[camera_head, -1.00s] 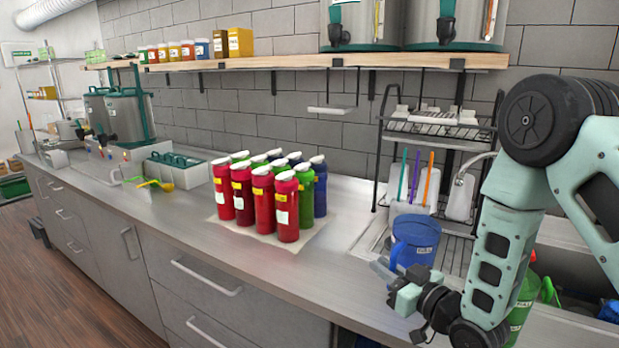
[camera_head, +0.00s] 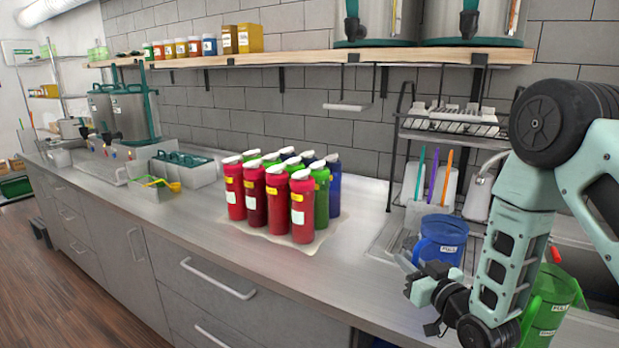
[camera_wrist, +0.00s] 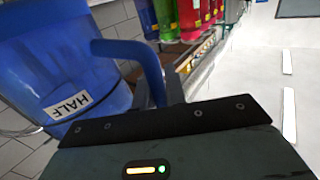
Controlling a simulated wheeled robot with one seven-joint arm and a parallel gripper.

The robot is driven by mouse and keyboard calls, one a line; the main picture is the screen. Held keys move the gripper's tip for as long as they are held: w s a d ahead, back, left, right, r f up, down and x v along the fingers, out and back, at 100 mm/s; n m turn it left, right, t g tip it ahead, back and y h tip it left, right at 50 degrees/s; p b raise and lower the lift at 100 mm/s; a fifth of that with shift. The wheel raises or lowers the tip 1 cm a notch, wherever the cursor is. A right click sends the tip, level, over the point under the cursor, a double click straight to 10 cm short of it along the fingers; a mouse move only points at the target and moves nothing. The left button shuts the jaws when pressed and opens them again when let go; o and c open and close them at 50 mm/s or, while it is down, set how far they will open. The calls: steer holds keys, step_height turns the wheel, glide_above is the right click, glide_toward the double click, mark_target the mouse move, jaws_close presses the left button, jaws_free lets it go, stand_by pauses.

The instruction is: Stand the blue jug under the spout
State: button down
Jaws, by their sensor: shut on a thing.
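The blue jug (camera_head: 439,240) with a white label is upright beside the drying rack in the head view. In the wrist view the jug (camera_wrist: 50,60) fills the left side, and its handle (camera_wrist: 145,58) reaches to the jaws. My gripper (camera_head: 418,272) is shut on the handle; the fingertips are mostly hidden in the wrist view. I cannot tell whether the jug's base touches the counter. Taps show on the steel dispensers at the far left (camera_head: 132,112) and on the tanks on the shelf (camera_head: 478,22). Which spout is meant is unclear.
Several red, green and dark blue bottles (camera_head: 268,200) stand on a mat left of the jug. A green jug (camera_head: 548,300) is right of my arm, near the sink. Grey bins (camera_head: 190,172) sit further left. The counter front (camera_head: 350,255) between bottles and jug is clear.

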steer(key=d+f+m+h, duration=0.1)
steer(key=d+h, duration=0.1)
steer(key=d, duration=0.1)
steer(key=w+d+f+m+h+b, duration=0.1)
steer(key=d+h, duration=0.1)
steer(key=d, duration=0.1)
steer(key=w+d+f+m+t+h+b, duration=0.1)
steer(key=d, duration=0.3)
steer(key=shift+f+m+h, duration=0.2)
steer(key=shift+m+h, duration=0.2)
steer(key=shift+d+h, duration=0.3)
steer(key=shift+d, duration=0.05)
